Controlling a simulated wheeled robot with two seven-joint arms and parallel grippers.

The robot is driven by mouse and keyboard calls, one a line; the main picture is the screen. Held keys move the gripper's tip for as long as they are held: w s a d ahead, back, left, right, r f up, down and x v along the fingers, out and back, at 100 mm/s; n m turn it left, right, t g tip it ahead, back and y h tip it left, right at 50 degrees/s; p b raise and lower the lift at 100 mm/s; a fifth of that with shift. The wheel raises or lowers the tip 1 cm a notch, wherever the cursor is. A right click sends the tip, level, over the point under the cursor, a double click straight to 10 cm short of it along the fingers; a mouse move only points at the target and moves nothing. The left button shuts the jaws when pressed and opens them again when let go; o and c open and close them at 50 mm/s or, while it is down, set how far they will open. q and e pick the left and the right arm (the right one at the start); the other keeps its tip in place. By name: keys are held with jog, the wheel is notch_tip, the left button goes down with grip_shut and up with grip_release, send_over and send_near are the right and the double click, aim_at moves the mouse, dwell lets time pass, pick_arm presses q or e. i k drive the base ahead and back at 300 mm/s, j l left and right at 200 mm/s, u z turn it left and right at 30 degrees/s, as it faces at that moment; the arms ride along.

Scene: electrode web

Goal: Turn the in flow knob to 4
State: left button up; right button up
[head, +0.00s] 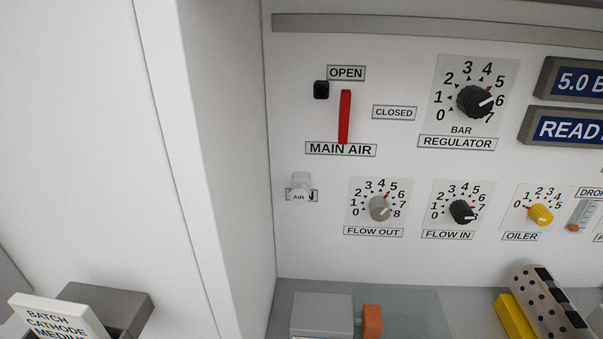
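The FLOW IN knob (462,211) is a black dial on the white panel, in the lower middle of the head view. Numbers run around it up to about 8, and its FLOW IN label (447,234) sits just below. Its white pointer line aims to the lower right, at about the end of the scale near 8, partly covering that number. Neither gripper shows in the head view, and nothing touches the knob.
A grey FLOW OUT knob (380,208) is left of it and a yellow OILER knob (540,214) right. The black REGULATOR knob (475,101) is above, the red MAIN AIR lever (345,117) upper left. A grey box (322,315) and perforated cylinder (550,303) stand below.

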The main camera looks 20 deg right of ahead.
aim_at(462, 214)
jog(key=z, duration=3)
